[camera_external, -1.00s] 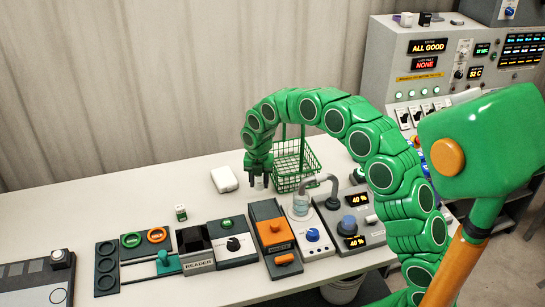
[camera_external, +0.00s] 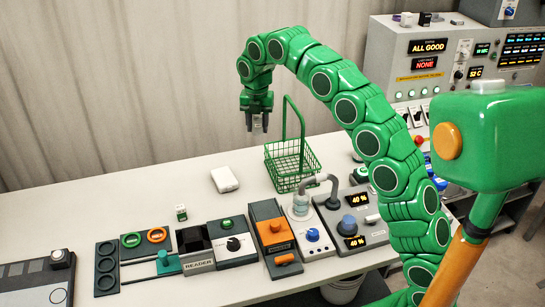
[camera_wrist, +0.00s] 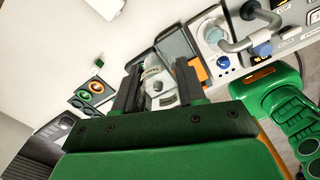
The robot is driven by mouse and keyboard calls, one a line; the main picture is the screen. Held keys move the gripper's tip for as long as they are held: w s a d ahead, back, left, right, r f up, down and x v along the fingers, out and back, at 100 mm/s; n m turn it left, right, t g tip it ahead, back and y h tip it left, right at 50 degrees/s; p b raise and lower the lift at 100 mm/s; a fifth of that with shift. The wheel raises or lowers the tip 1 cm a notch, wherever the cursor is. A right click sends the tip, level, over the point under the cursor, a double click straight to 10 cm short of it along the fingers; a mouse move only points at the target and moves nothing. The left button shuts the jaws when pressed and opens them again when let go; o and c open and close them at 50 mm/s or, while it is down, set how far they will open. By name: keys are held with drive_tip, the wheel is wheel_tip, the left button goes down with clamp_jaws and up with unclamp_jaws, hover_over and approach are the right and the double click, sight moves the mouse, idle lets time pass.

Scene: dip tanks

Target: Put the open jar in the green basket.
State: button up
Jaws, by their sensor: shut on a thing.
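My gripper (camera_external: 257,127) is shut on a small clear jar (camera_external: 258,131) and holds it high above the table. The jar also shows between the dark fingers in the wrist view (camera_wrist: 158,88), pale with a small label; I cannot tell clearly whether it is open. The green basket (camera_external: 298,182) is a wire basket with a tall upright handle, standing on the table behind the devices. My gripper is left of the basket's handle and above rim height, apart from it. The basket is not visible in the wrist view.
A white box (camera_external: 225,180) lies left of the basket. A small green-and-white item (camera_external: 181,212) stands behind the reader (camera_external: 197,262). The table's left rear is clear.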

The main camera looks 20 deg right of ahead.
drive_tip(key=shift+r, duration=1.7)
drive_tip(key=s+d+m, duration=0.3)
drive_tip(key=d+m, duration=0.3)
drive_tip(key=d, duration=0.6)
drive_tip(key=s+d+m, duration=0.2)
drive_tip(key=d+m, duration=0.4)
drive_tip(key=d, duration=0.6)
wheel_tip(320, 180, down, 11)
drive_tip(key=w+a+f, duration=0.2)
drive_tip(key=w+f, duration=1.1)
drive_tip(key=shift+w, duration=0.4)
drive_tip(key=shift+f, duration=0.3)
